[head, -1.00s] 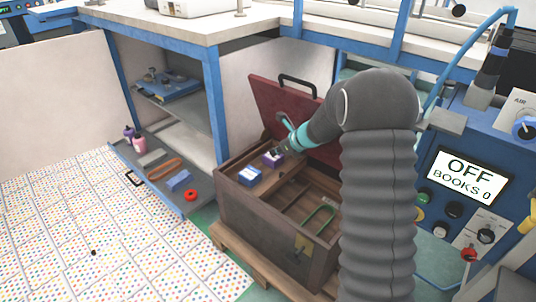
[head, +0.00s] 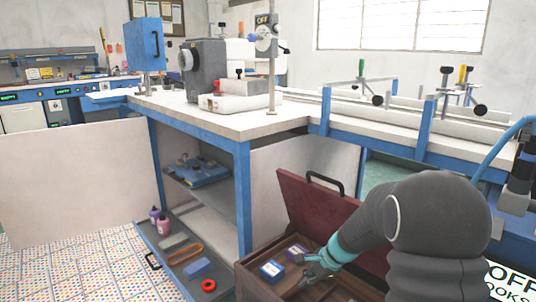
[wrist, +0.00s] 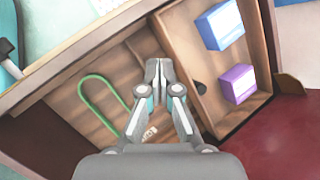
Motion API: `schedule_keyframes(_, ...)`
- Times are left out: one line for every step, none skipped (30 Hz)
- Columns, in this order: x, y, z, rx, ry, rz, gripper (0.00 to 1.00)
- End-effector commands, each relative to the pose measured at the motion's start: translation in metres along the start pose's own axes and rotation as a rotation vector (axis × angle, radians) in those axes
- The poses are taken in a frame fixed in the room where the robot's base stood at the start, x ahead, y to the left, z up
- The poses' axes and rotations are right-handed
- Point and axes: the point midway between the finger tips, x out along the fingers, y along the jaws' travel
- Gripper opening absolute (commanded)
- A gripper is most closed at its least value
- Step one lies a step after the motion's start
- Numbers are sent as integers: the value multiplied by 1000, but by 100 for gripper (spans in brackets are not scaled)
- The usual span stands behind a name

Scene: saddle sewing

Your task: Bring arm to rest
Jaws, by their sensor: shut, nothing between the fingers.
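My gripper (head: 315,268) is over the open wooden chest (head: 252,262) in the head view. In the wrist view my gripper (wrist: 158,68) has its fingertips together with nothing between them. It is above the chest's inside, next to the edge of a raised tray (wrist: 196,80). A blue-and-white box (wrist: 220,26) and a purple box (wrist: 237,84) lie in that tray, apart from the fingers. A green U-shaped item (wrist: 100,95) lies on the chest floor, left of the fingers. My arm hides the chest's right part in the head view.
The chest's red lid (head: 310,212) stands raised behind my gripper. A blue-framed workbench (head: 243,195) stands to the left, with a pulled-out low shelf (head: 165,262) holding bottles and small items. Patterned floor (head: 75,262) lies clear at left.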

Motion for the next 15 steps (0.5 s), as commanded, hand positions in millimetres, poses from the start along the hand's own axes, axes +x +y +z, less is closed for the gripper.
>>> schedule_keyframes(-12, 10, 9, -87, 11, 22, 0)
schedule_keyframes(-19, 17, 13, -141, 16, 37, 0)
schedule_keyframes(-28, 27, 19, -216, 24, 59, 0)
schedule_keyframes(-36, 34, 23, -274, 31, 74, 0)
schedule_keyframes(-43, 42, 28, -331, 39, 91, 0)
schedule_keyframes(-54, 52, 34, -408, 48, 112, 0)
schedule_keyframes(-62, 60, 39, -465, 55, 128, 0)
schedule_keyframes(-70, 68, 43, -519, 63, 144, 0)
schedule_keyframes(-80, 77, 49, -589, 74, 163, 0)
schedule_keyframes(-88, 85, 52, -639, 82, 179, 0)
schedule_keyframes(-95, 92, 56, -686, 91, 193, 0)
schedule_keyframes(-105, 101, 61, -748, 103, 211, 0)
schedule_keyframes(-112, 108, 64, -792, 113, 225, 0)
schedule_keyframes(-119, 115, 67, -835, 123, 238, 0)
schedule_keyframes(-128, 124, 71, -888, 137, 255, 0)
